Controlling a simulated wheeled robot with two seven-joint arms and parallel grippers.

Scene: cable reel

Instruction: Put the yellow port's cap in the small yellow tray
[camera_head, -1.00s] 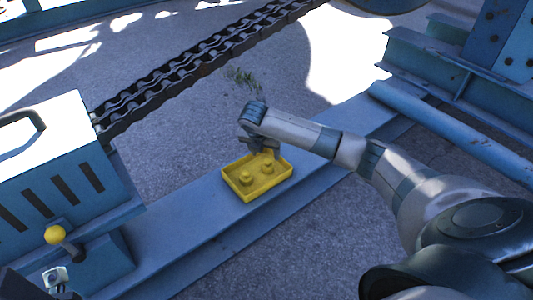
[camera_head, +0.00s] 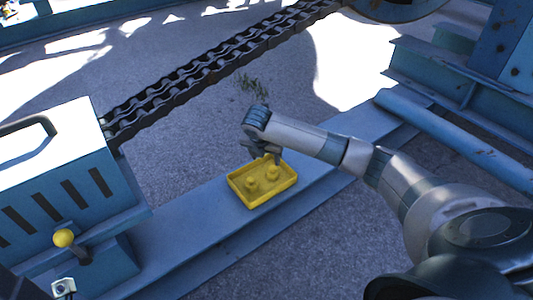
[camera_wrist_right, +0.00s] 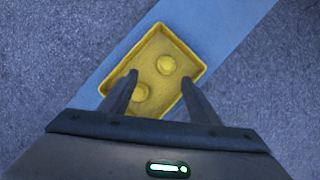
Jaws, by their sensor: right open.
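The small yellow tray (camera_head: 241,199) lies on a blue beam. I cannot tell which is the port's cap. My right gripper (camera_head: 268,153) is over the tray's far side, pointing down. In the wrist view its open fingers (camera_wrist_right: 160,78) straddle part of the tray (camera_wrist_right: 200,66), with nothing held between them. My left gripper is not in view.
A heavy chain (camera_head: 210,75) runs behind the tray. A blue pipe (camera_head: 450,135) lies at the right. The beam (camera_head: 190,232) beside the tray is bare.

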